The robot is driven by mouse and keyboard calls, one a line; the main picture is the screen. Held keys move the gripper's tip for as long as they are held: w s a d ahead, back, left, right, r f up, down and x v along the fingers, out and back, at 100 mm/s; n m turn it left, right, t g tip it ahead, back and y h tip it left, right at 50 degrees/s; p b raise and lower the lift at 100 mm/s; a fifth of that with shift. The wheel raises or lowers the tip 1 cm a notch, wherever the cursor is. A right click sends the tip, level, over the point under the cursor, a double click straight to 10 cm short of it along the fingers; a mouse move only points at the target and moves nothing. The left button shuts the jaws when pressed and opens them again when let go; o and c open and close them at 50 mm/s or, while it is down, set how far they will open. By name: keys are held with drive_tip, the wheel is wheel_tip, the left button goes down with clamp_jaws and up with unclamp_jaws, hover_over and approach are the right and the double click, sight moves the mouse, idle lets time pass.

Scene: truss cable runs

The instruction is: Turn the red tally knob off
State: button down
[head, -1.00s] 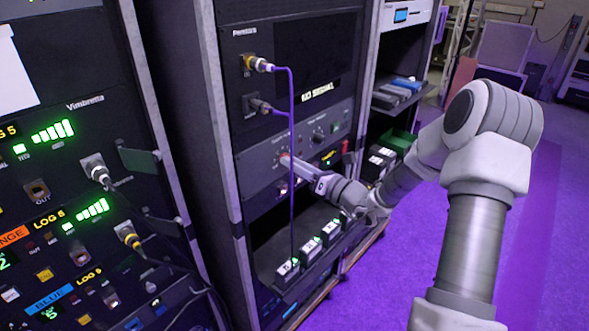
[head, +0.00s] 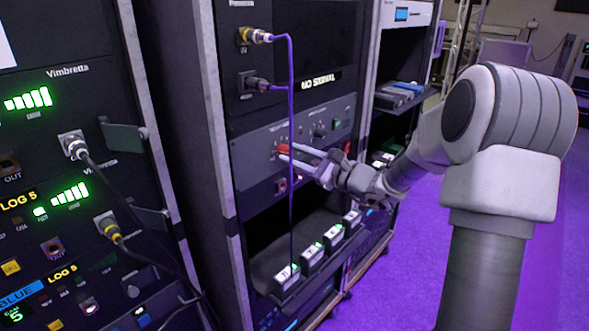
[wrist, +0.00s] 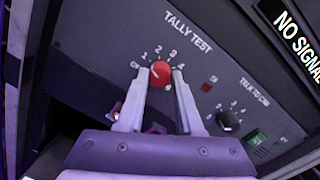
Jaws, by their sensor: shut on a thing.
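The red tally knob (wrist: 160,74) sits on a grey panel marked TALLY TEST, with the numbers 1 to 4 and an off mark around it. It also shows in the head view (head: 284,149). My gripper (wrist: 160,79) is shut on the knob, one finger on its left side and one on its right in the wrist view. In the head view my arm reaches in from the right and the fingers (head: 287,152) meet the panel at the knob. I cannot tell which mark the knob points to.
A black talk knob (wrist: 228,120) and a green switch (wrist: 256,138) are on the same panel. A purple cable (head: 291,110) hangs in front of the panel close to my fingers. Below, several small labelled units (head: 287,278) stand on a shelf. Purple floor lies open at right.

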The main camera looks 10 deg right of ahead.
drive_tip(key=n+b, duration=0.2)
drive_tip(key=b, duration=0.1)
drive_tip(key=n+b, duration=0.2)
drive_tip(key=b, duration=0.1)
drive_tip(key=n+b, duration=0.2)
drive_tip(key=b, duration=0.1)
drive_tip(key=shift+f, duration=0.3)
drive_tip(key=n+b, duration=0.2)
drive_tip(key=b, duration=0.2)
drive_tip(key=shift+r+n, duration=0.2)
drive_tip(key=shift+n, duration=0.2)
drive_tip(key=shift+r+g, duration=0.15)
drive_tip(key=shift+g, duration=0.15)
drive_tip(key=c, duration=0.6)
unclamp_jaws()
drive_tip(key=shift+o, duration=0.2)
drive_tip(key=p+v, duration=0.2)
drive_tip(key=v, duration=1.5)
drive_tip(key=shift+s, duration=0.3)
drive_tip(key=shift+a+r, duration=0.1)
drive_tip(key=shift+r, duration=0.05)
